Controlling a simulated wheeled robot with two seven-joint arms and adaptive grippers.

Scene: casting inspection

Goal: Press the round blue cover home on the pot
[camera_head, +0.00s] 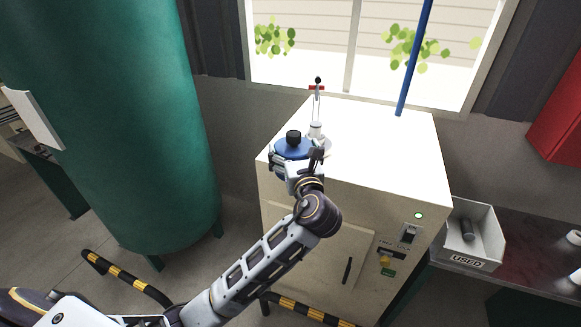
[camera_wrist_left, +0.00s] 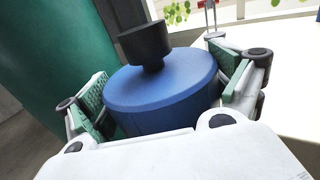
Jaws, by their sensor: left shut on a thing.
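The round blue cover (camera_head: 287,150) with its black knob (camera_head: 293,137) is at the front left of the cream cabinet's top. In the left wrist view, the cover (camera_wrist_left: 165,98) fills the middle, knob up and slightly tilted in the picture. My left gripper (camera_head: 296,160) is shut on the cover's sides, with a green-padded finger (camera_wrist_left: 92,100) on one side and another (camera_wrist_left: 238,82) opposite. I cannot make out the pot for certain. What lies under the cover is hidden by the cover and my gripper. My right gripper is not in view.
The cream cabinet (camera_head: 400,150) has free room on the right of its top. A clear upright fitting with a red handle (camera_head: 316,88) stands just behind the cover. A blue pole (camera_head: 413,60) rises at the back. A USED bin (camera_head: 480,258) stands right; a green tank (camera_head: 110,120) left.

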